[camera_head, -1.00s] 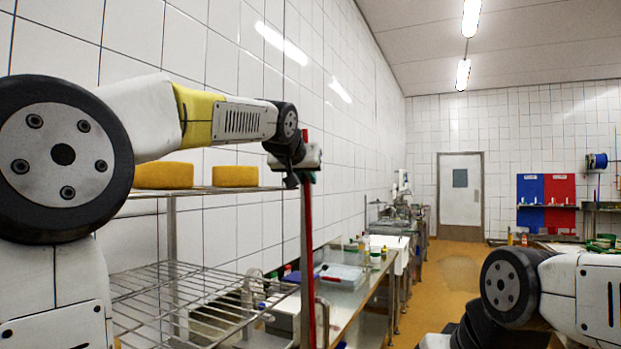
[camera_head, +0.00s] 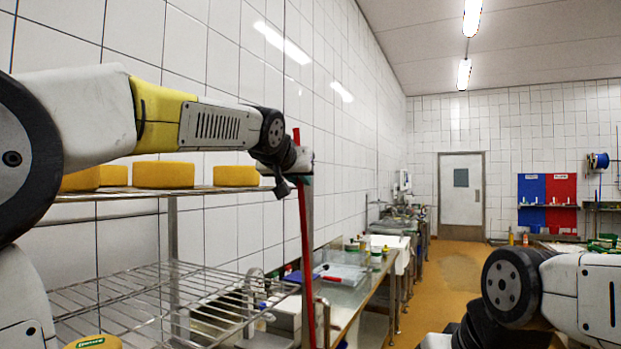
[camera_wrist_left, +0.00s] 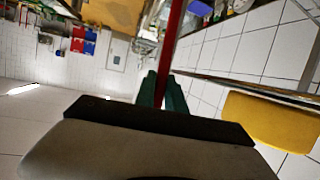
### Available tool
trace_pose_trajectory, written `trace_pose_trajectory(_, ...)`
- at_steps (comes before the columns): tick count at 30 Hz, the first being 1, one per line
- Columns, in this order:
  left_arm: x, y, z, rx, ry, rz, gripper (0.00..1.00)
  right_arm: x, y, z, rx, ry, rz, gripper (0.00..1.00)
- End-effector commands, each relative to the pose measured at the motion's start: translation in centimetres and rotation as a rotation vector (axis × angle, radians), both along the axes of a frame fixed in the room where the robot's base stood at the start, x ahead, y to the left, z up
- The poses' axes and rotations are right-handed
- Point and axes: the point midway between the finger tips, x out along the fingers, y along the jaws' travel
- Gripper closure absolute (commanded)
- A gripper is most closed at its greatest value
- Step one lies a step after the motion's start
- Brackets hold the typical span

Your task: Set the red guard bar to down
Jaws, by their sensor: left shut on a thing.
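The red guard bar (camera_head: 305,240) stands nearly upright at the front right post of the wire rack, tilted slightly, its top at about the height of my left gripper. It also shows in the left wrist view (camera_wrist_left: 173,40), running between the fingers. My left gripper (camera_head: 300,180) is shut on the bar near its upper end; its green fingers show in the wrist view (camera_wrist_left: 162,92) on both sides of the bar. My right arm shows at the lower right of the head view, but its gripper is not in view.
The wire rack (camera_head: 130,300) stands on the left against the tiled wall, with yellow cheeses (camera_head: 163,174) on its upper shelf. A work table (camera_head: 350,295) with trays lies behind the bar. Open floor (camera_head: 455,275) leads to a white door (camera_head: 460,195).

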Motion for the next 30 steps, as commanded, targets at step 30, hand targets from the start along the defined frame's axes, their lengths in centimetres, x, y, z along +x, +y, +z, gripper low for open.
trace_pose_trajectory(30, -2.5, 1.1, -0.5, -0.019, -0.047, 0.003, 0.64, 0.0, 0.0, 0.0, 0.0, 0.0, 0.0, 0.68)
